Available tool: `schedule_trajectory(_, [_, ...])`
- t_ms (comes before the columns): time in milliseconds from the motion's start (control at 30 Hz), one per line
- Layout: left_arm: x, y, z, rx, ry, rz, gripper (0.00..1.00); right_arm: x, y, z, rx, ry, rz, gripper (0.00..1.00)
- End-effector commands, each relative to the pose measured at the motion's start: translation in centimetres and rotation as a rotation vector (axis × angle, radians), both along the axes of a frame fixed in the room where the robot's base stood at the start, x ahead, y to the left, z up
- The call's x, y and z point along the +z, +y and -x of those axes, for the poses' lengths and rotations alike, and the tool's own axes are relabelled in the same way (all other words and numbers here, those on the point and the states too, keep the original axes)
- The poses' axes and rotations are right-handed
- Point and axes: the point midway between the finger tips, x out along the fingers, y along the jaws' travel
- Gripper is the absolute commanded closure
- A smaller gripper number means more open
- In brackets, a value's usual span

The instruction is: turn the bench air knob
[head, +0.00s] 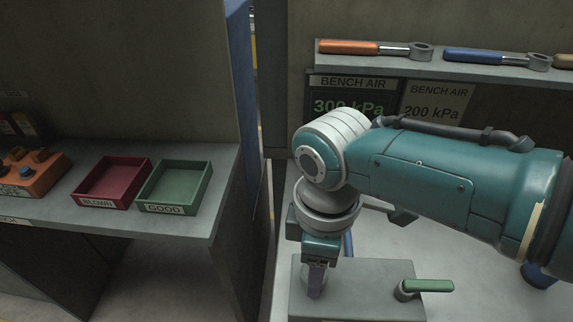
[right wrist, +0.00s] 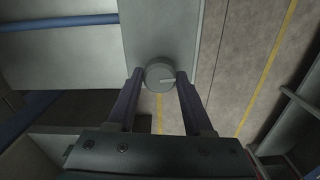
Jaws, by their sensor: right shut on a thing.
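The bench air knob (right wrist: 159,74) is a round grey knob with a pale pointer line, in the right wrist view. My right gripper (right wrist: 160,78) is shut on it, with one dark finger on each side. In the head view my right gripper (head: 316,280) reaches down to the grey block (head: 360,283) on the bench, and the knob is mostly hidden there. The lit display (head: 348,105) under the BENCH AIR label reads 300 kPa. The card (head: 436,103) beside it reads BENCH AIR 200 kPa. My left gripper is not in view.
A green-handled lever (head: 428,286) sits on the block's right side. A shelf (head: 400,68) above holds an orange-handled wrench (head: 350,47) and a blue-handled wrench (head: 480,56). At left, a red BLOWN tray (head: 97,203) and a green GOOD tray (head: 168,208) stand beside an orange button box (head: 38,180).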

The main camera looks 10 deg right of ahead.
Motion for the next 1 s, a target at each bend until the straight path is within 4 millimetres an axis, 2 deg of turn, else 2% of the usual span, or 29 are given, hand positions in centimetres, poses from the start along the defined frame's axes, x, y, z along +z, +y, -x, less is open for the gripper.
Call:
schedule_trajectory(700, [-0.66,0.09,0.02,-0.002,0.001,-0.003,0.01,0.08,0.14,-0.11,0.671,-0.002,-0.003,1.0])
schedule_trajectory(1000, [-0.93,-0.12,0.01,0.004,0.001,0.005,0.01,0.12,0.14,-0.13,0.878,-0.002,-0.003,1.0])
